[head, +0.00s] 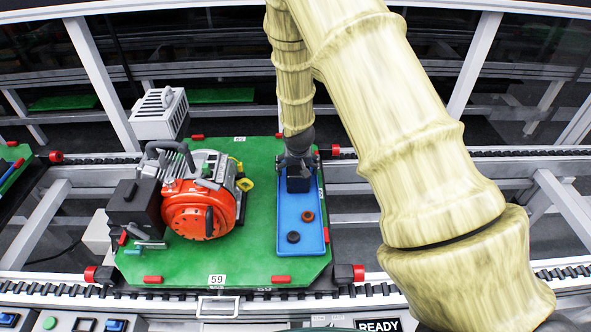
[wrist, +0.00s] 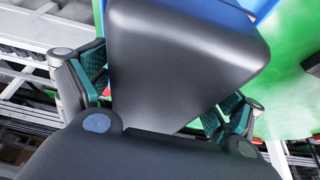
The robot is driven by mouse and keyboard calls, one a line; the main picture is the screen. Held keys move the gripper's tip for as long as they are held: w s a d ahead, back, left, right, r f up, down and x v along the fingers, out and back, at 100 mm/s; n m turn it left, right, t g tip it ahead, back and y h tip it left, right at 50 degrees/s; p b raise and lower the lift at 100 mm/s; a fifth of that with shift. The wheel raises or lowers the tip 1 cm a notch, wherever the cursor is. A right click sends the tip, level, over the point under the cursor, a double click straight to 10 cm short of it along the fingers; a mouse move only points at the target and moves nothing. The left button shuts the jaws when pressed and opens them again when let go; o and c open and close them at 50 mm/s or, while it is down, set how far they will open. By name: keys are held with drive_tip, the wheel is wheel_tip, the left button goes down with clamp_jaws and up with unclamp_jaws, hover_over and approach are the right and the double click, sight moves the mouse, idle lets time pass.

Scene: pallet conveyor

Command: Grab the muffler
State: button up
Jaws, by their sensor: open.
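The dark grey block that I take for the muffler (head: 298,184) stands at the far end of a blue tray (head: 310,205) in the head view. My gripper (head: 297,163) is right over it, pointing down. In the wrist view the muffler (wrist: 185,60) fills the middle as a smooth, dark, tapered block. The gripper's green-padded fingers are open, one on each side of it. I see a gap at the left finger; on the right I cannot tell whether pad and block touch. The muffler's lower part is hidden.
An orange and grey engine (head: 198,205) with a black box at its side stands left of the tray on the green pallet (head: 255,250). Two small rings, one black (head: 293,237) and one reddish (head: 307,216), lie in the tray. Conveyor rails run in front and behind.

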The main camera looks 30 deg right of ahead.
drive_tip(key=c, duration=1.6)
drive_tip(key=shift+c, duration=0.9)
drive_tip(key=shift+r, duration=0.15)
